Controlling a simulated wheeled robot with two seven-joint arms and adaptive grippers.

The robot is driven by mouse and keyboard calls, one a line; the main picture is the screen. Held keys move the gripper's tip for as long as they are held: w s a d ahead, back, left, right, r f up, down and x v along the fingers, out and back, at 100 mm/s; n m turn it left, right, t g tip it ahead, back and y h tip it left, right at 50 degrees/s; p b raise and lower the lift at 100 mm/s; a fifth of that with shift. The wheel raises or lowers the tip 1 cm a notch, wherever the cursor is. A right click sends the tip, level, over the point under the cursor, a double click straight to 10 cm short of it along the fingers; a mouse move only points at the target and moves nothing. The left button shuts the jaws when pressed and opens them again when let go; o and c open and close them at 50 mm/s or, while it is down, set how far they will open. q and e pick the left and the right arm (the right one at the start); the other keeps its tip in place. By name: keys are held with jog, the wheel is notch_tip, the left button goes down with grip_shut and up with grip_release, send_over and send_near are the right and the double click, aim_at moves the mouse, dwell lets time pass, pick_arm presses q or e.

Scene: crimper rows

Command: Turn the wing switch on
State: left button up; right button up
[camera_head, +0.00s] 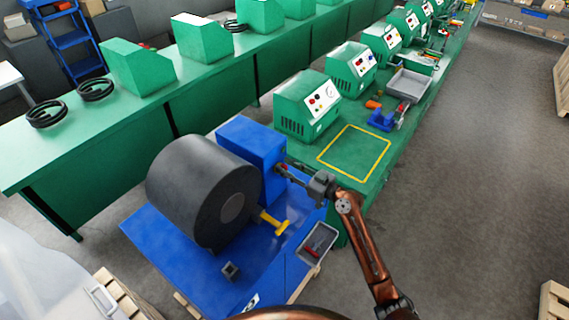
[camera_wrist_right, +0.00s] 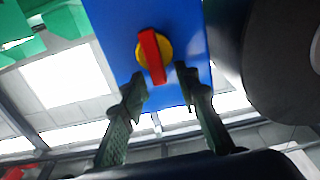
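The wing switch (camera_wrist_right: 153,55) is a red bar handle on a round yellow base, on the blue box of the machine. In the right wrist view its handle stands nearly upright, tilted slightly. My right gripper (camera_wrist_right: 158,88) is open, its two dark fingers pointing at the switch, with the lower end of the handle between or just beyond the fingertips; contact cannot be told. In the head view my right gripper (camera_head: 292,174) is at the right face of the blue box (camera_head: 252,152), and the switch is mostly hidden there. My left gripper is not in view.
A large dark roll (camera_head: 200,190) sits beside the box on the blue base (camera_head: 165,245). A yellow handle (camera_head: 273,222) and a grey tray (camera_head: 318,243) lie near my right arm. A green bench (camera_head: 340,165) with several crimpers stands beyond. Grey floor is free at right.

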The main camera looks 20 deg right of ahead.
jog(key=shift+w+a, duration=0.35)
jog(key=shift+w, duration=0.1)
jog(key=shift+f, duration=0.1)
jog(key=c, duration=0.8)
jog(key=shift+s+f, duration=0.1)
